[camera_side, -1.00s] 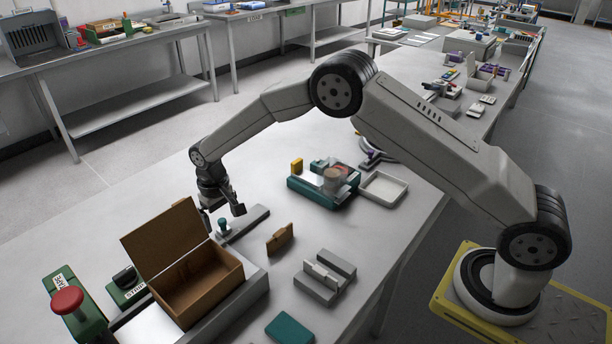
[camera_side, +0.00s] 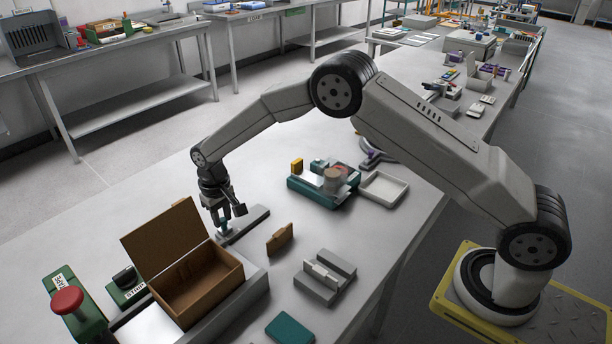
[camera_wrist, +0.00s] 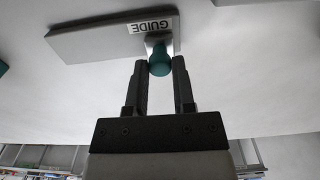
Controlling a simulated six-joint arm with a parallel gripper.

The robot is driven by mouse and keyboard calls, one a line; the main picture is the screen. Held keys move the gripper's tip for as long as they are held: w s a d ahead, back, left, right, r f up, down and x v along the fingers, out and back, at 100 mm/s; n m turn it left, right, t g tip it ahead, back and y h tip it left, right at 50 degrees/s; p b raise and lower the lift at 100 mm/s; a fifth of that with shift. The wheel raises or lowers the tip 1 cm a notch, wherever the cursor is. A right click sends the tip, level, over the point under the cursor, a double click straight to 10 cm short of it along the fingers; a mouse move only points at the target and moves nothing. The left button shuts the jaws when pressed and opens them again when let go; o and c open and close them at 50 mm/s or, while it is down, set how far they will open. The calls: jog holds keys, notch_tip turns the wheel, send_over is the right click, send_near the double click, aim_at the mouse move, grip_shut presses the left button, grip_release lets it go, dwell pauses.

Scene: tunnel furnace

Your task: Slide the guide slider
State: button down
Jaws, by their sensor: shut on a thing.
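The guide slider has a round teal knob (camera_wrist: 159,62) on a small grey block. It sits on a flat grey rail (camera_wrist: 95,40) labelled GUIDE, near the labelled end in the wrist view. In the side view the rail (camera_side: 256,216) lies on the table to the right of the open brown box. My gripper (camera_wrist: 161,70) is shut on the teal knob, with one finger on each side of it. In the side view my gripper (camera_side: 221,228) points down at the rail's near-left end and hides most of the knob.
The open brown cardboard box (camera_side: 236,265) stands close by on the left. A small brown block (camera_side: 279,238) and a grey slotted block (camera_side: 312,288) are to the right. A teal fixture (camera_side: 297,187) and a white tray (camera_side: 402,190) stand farther back. Bare table lies behind the rail.

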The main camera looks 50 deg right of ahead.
jog(key=shift+d, duration=4.95)
grip_release()
